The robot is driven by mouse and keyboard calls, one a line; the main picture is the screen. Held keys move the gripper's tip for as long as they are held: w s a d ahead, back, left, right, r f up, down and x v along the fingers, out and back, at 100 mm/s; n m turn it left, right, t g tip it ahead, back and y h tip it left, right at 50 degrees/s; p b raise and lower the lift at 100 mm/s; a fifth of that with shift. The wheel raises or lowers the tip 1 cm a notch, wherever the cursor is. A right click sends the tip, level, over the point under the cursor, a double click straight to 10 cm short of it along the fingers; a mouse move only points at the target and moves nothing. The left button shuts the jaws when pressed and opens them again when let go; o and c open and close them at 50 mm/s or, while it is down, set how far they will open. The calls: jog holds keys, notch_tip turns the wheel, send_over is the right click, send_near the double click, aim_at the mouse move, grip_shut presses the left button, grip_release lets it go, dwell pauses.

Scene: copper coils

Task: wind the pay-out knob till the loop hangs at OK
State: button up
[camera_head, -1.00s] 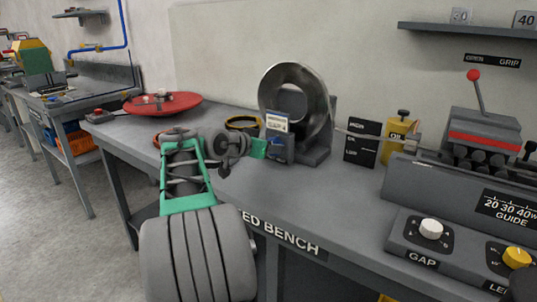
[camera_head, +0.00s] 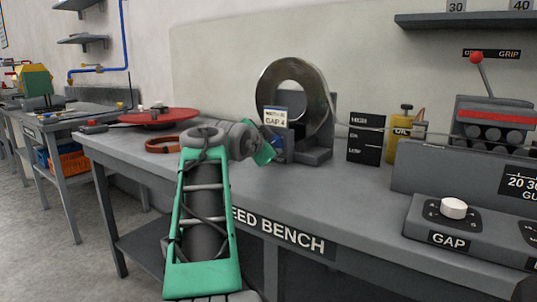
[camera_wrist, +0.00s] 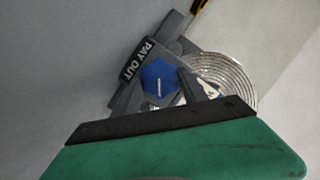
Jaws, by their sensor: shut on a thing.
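The blue pay-out knob (camera_head: 279,149) is on the front of the coil stand; it also shows in the wrist view (camera_wrist: 159,81) beside the PAY OUT label (camera_wrist: 138,60). My gripper (camera_head: 272,151) is at the knob, its fingers on either side of it and shut on it. The metal coil (camera_head: 267,85) stands upright above. Its thin strip (camera_head: 343,125) runs right, almost straight, past the dark HIGH/OK/LOW board (camera_head: 363,142). It crosses near the HIGH and OK marks; the exact level is hard to tell.
A card reading GAP 4 (camera_head: 274,117) stands just above the knob. A yellow oil can (camera_head: 402,122) is right of the board. A red disc (camera_head: 158,117) and a brown ring (camera_head: 163,144) lie left. The GAP dial (camera_head: 453,208) is at right. The bench front is clear.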

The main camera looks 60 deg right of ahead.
jog(key=shift+f, duration=0.1)
dwell(0.3)
jog(key=o, duration=1.4)
jog(key=p+v, duration=0.1)
jog(key=v, duration=0.6)
jog(key=shift+p, duration=0.3)
jog(key=shift+s+a, duration=0.1)
jog(key=shift+a, duration=0.3)
